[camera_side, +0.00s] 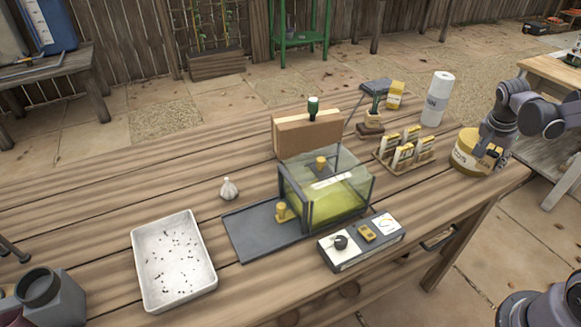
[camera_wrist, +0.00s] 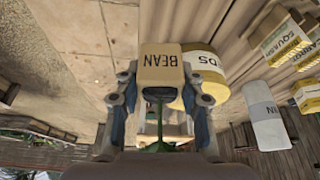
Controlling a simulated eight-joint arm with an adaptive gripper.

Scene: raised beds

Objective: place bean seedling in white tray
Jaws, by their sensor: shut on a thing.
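The bean seedling is a green stem in a tan block labelled BEAN (camera_wrist: 161,68), seen in the wrist view. My gripper (camera_wrist: 157,88) is shut on it, with one finger on each side. In the side view my gripper (camera_side: 488,156) is at the far right, beside or over the yellow seed tin (camera_side: 466,160); the held seedling is not clear there. The white tray (camera_side: 203,283) lies flat at the front left of the bench, with small dark specks scattered in it. It is far from my gripper and out of the wrist view.
A clear glass box (camera_side: 345,200) stands mid-bench on a dark slab (camera_side: 247,238), between my gripper and the tray. Around it are a wooden block (camera_side: 290,135), a rack of packets (camera_side: 405,152), a white bottle (camera_side: 437,97), a control panel (camera_side: 360,240) and a garlic bulb (camera_side: 229,190).

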